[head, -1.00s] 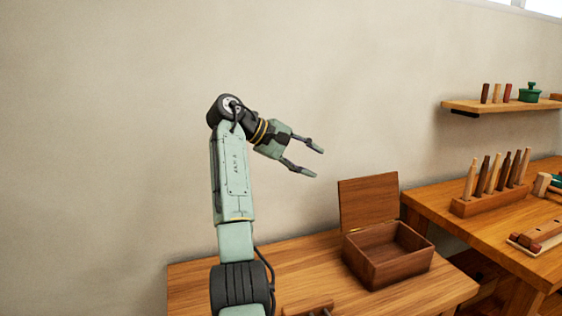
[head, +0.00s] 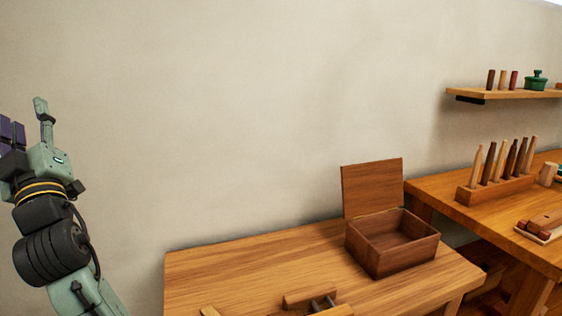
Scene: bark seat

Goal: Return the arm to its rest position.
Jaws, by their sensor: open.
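My gripper (head: 26,122) is at the far left of the head view, pointing up in front of the bare wall. One finger shows clearly; the other side is partly cut off by the picture's left edge. It is open. A dark purple piece (head: 10,132) shows beside the finger at the edge; I cannot tell whether it is part of the gripper. My arm comes up from the bottom left and is clear of the table.
A wooden table (head: 230,272) holds an open, empty-looking box (head: 392,256) with its lid raised. Wooden pieces (head: 312,300) lie at its front edge. A workbench (head: 450,200) at right carries a rack of tools (head: 497,192). A shelf (head: 500,93) hangs above. The wall area between is free.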

